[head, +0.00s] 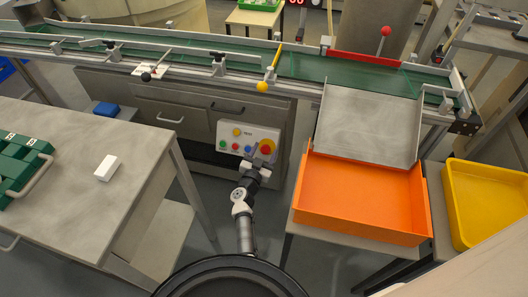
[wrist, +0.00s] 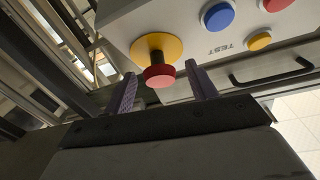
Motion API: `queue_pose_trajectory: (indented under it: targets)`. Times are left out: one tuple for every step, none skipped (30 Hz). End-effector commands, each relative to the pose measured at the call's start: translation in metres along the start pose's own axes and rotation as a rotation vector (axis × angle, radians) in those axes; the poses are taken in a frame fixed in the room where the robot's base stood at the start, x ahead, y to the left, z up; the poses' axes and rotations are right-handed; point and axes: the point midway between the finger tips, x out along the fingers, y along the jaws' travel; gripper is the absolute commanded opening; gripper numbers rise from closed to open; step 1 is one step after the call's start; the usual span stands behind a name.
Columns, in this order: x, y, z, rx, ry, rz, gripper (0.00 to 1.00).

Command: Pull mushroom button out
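The red mushroom button (wrist: 159,76) sits on a dark stem over a round yellow plate on the light control panel (wrist: 195,22). In the head view the mushroom button (head: 267,147) is at the panel's right end, partly behind my arm's end. My gripper (wrist: 160,82) is open in the wrist view, with one finger on each side of the red cap. Both fingers look apart from the cap; the depth between them and the cap is hard to judge. In the head view my gripper (head: 257,164) is just in front of the panel (head: 228,132).
Blue (wrist: 217,16), red and yellow buttons lie beside the mushroom button. An orange bin (head: 360,200) stands right of my arm, under a grey chute. A table with a white block (head: 107,168) is on the left. A green conveyor (head: 320,66) runs above the panel.

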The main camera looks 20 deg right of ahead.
Motion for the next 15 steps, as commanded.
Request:
queue_pose_trajectory:
  targets:
    - [0.0, 0.0, 0.0, 0.0, 0.0, 0.0, 0.57]
    - [0.0, 0.0, 0.0, 0.0, 0.0, 0.0, 0.57]
    - [0.0, 0.0, 0.0, 0.0, 0.0, 0.0, 0.57]
    - [0.0, 0.0, 0.0, 0.0, 0.0, 0.0, 0.57]
    - [0.001, 0.0, 0.0, 0.0, 0.0, 0.0, 0.57]
    - [0.001, 0.0, 0.0, 0.0, 0.0, 0.0, 0.57]
    - [0.0, 0.0, 0.0, 0.0, 0.0, 0.0, 0.57]
    - [0.0, 0.0, 0.0, 0.0, 0.0, 0.0, 0.57]
    - [-0.002, 0.0, 0.0, 0.0, -0.001, -0.001, 0.57]
    - [-0.004, 0.0, 0.0, 0.0, -0.001, -0.001, 0.57]
    - [-0.006, 0.0, 0.0, 0.0, -0.002, -0.001, 0.57]
    - [-0.011, 0.0, 0.0, 0.0, -0.002, -0.001, 0.57]
    - [-0.015, -0.001, -0.001, 0.0, -0.001, -0.001, 0.57]
    - [-0.02, -0.001, -0.001, -0.001, -0.002, -0.002, 0.57]
    - [-0.027, -0.001, -0.001, -0.001, -0.003, -0.003, 0.57]
